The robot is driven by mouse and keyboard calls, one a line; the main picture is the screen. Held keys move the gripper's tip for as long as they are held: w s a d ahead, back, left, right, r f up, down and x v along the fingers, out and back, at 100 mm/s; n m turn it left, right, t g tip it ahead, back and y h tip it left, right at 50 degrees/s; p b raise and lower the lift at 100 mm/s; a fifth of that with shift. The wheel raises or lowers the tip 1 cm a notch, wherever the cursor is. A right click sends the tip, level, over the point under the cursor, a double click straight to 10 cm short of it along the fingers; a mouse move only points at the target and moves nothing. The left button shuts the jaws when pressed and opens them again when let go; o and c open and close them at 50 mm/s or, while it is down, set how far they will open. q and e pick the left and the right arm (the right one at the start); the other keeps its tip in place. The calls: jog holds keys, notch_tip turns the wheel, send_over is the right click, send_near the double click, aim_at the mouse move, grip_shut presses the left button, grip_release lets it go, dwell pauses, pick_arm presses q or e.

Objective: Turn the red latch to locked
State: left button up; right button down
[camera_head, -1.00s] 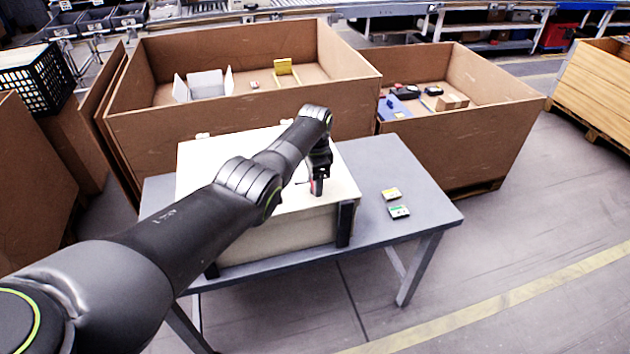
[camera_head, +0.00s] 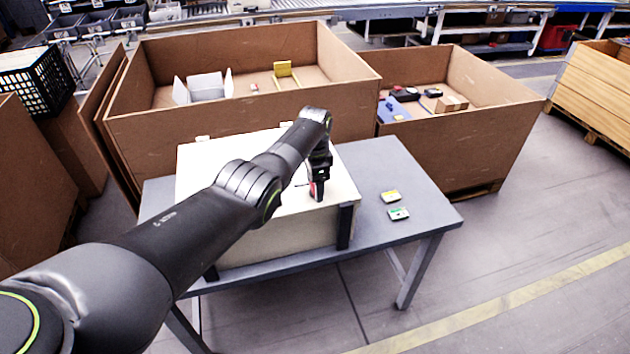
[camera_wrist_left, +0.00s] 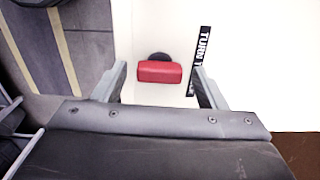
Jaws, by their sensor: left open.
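The red latch (camera_wrist_left: 160,72) is a red block on a dark round base, on the white top of a box (camera_head: 215,165). In the left wrist view it lies between the fingers of my left gripper (camera_wrist_left: 157,80), with a gap on each side. My left gripper (camera_head: 317,192) is open and points down over the right part of the box top. In the head view only a bit of red shows beside its fingertips, and the rest of the latch is hidden. My right gripper is not in view.
The box stands on a grey table (camera_head: 425,205). Two small cards or packs, one yellow (camera_head: 391,196) and one green and white (camera_head: 398,213), lie to the right of it. A label (camera_wrist_left: 199,60) with partly hidden lettering is beside the latch. Large brown cartons (camera_head: 240,120) stand behind the table.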

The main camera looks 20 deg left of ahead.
pick_arm(q)
jog(key=shift+r, duration=0.1)
jog(key=shift+r, duration=0.25)
notch_tip(320, 180, up, 6)
jog(key=shift+f, duration=0.2)
notch_tip(320, 180, up, 11)
jog(key=b, duration=0.2)
